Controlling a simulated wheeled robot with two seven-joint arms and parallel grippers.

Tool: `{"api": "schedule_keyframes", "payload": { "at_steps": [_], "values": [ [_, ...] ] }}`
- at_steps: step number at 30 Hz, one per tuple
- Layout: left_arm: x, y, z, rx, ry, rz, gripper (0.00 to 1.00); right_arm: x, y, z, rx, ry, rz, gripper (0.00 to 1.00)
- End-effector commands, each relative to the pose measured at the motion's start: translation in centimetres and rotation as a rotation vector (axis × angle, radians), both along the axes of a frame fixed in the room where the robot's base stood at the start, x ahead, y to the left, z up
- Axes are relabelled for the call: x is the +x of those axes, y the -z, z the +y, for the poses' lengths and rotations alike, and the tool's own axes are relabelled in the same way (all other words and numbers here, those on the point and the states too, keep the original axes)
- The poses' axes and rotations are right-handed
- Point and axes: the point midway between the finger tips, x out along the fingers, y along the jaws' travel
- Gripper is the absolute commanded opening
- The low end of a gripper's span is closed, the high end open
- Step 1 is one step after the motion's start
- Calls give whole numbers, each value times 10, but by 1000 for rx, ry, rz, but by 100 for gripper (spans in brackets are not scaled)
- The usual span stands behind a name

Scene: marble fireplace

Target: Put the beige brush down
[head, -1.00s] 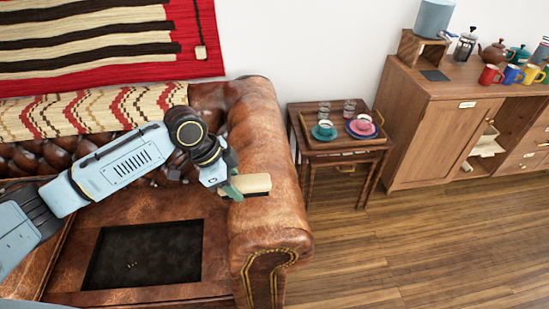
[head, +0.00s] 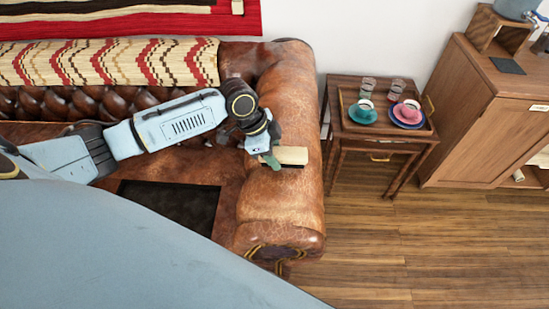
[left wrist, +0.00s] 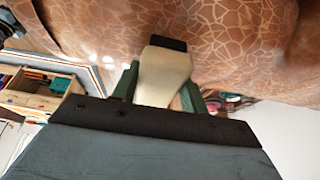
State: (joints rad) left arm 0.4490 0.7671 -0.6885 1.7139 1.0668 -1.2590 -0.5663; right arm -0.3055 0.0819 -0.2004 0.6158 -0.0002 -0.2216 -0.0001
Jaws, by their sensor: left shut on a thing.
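My left gripper (head: 270,159) is shut on the beige brush (head: 291,155), over the right arm of the brown leather sofa (head: 284,205). The brush points to the right in the head view. In the left wrist view, the pale body of the brush (left wrist: 165,72) sits between the green fingers (left wrist: 157,93), with a dark part at its far end. The leather is close by the brush; I cannot tell whether they touch. My right gripper is not in view.
A small wooden side table (head: 379,134) with cups, saucers and glasses stands right of the sofa. A wooden cabinet (head: 484,115) is farther right. A dark panel (head: 172,208) lies on the sofa seat. Wooden floor (head: 430,245) is clear in front. The sofa arm's front top is bare.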

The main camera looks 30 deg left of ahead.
Motion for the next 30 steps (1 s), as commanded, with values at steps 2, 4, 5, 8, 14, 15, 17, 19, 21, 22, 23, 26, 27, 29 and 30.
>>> {"api": "schedule_keyframes", "payload": {
  "at_steps": [2, 4, 5, 8, 14, 15, 17, 19, 21, 22, 23, 26, 27, 29, 30],
  "values": [
    [-1, 15, 0, -1, -2, 3, 25, 8, 3, 0, 1, -1, -13, 35],
    [-1, 22, 0, 0, -2, 3, 25, 12, 4, -1, 0, -2, -20, 35],
    [-1, 24, 0, 0, -1, 3, 25, 13, 4, -1, -1, -3, -22, 35],
    [0, 23, 0, 0, 0, 1, 25, 13, 4, -4, -5, -5, -21, 35],
    [0, 25, 0, 0, -1, 2, 25, 12, 4, -10, -13, -7, -19, 35],
    [0, 24, 0, 1, 0, 1, 49, 11, 4, -11, -13, -7, -18, 35],
    [-1, 24, 0, 1, 0, 1, 56, 10, 4, -11, -13, -7, -16, 35],
    [-1, 24, 0, 1, 0, 1, 65, 8, 4, -11, -13, -7, -13, 35],
    [-1, 24, 0, 1, 0, 1, 65, 7, 4, -10, -12, -6, -11, 35],
    [-1, 24, 0, 1, 0, 1, 65, 6, 4, -10, -13, -6, -10, 35],
    [-1, 24, 0, 1, 0, 1, 65, 6, 4, -10, -12, -6, -10, 35],
    [0, 24, 0, 0, -1, 2, 65, 5, 4, -8, -10, -4, -8, 35],
    [0, 24, 0, 1, 0, 1, 65, 5, 4, -6, -8, -3, -9, 35],
    [0, 21, 1, 1, 0, 0, 65, 5, 4, -5, -6, -3, -8, 35],
    [-1, 18, 2, 1, -1, 1, 65, 5, 3, -4, -5, -3, -8, 35]
  ]
}}
